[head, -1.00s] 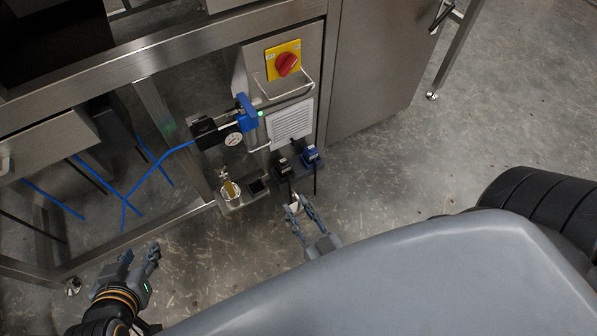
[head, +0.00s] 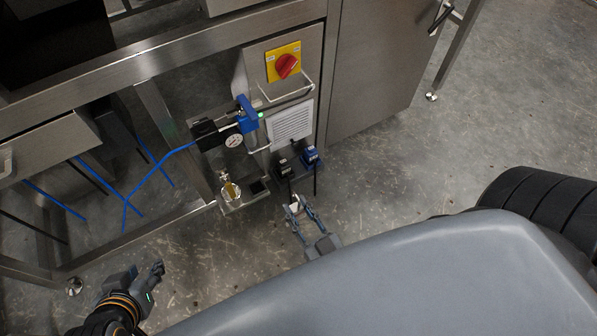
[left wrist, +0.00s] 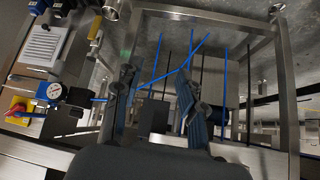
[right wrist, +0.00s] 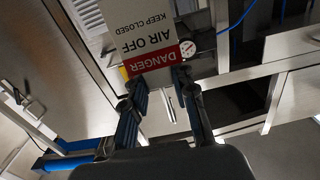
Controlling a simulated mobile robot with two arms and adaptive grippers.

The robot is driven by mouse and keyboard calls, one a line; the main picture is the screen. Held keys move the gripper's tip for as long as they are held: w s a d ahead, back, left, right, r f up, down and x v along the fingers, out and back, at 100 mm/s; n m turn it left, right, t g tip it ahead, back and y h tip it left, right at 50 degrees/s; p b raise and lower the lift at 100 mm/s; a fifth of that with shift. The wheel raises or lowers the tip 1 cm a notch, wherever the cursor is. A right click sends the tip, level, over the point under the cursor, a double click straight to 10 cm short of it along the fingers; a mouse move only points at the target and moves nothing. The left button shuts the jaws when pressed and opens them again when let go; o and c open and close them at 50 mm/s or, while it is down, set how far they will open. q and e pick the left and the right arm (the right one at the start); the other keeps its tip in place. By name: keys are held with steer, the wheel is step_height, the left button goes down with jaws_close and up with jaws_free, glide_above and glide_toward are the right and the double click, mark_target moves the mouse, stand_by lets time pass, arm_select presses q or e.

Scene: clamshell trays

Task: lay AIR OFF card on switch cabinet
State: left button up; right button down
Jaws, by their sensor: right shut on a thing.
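The AIR OFF card (right wrist: 150,38) is white with a red DANGER band and reads upside down in the right wrist view. My right gripper (right wrist: 155,80) is shut on the card's red-band end. In the head view the card (head: 294,204) is a small pale patch between the fingers of my right gripper (head: 296,212), below the switch cabinet. The switch cabinet (head: 312,62) is steel, with a red knob on a yellow plate, a wire handle and a white louvred panel. My left gripper (left wrist: 155,75) is open and empty, low at the left in the head view (head: 146,272).
A blue valve (head: 246,114) with a gauge and blue hose is left of the cabinet. A steel frame leg (head: 172,135) stands left; open floor lies right.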

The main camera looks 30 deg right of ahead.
steer(key=shift+r+p, duration=0.35)
steer(key=shift+p, duration=0.05)
arm_select(q)
steer(key=s+a+f+g+y+p, duration=0.1)
steer(key=s+a+g+p, duration=0.1)
steer(key=s+g, duration=0.2)
steer(key=shift+s+a, duration=0.25)
steer(key=shift+s, duration=1.65)
arm_select(e)
steer(key=shift+r, duration=0.85)
arm_select(q)
steer(key=shift+f, duration=0.1)
arm_select(e)
steer(key=shift+s, duration=0.1)
steer(key=shift+s+p, duration=0.45)
steer(key=shift+s, duration=1.6)
steer(key=p, duration=0.2)
glide_toward(299, 209)
arm_select(q)
steer(key=shift+g, duration=0.4)
steer(key=x, duration=0.5)
steer(key=shift+d+f, duration=0.15)
steer(key=shift+f, duration=0.05)
arm_select(e)
steer(key=shift+w+r, duration=0.1)
steer(key=shift+w, duration=0.05)
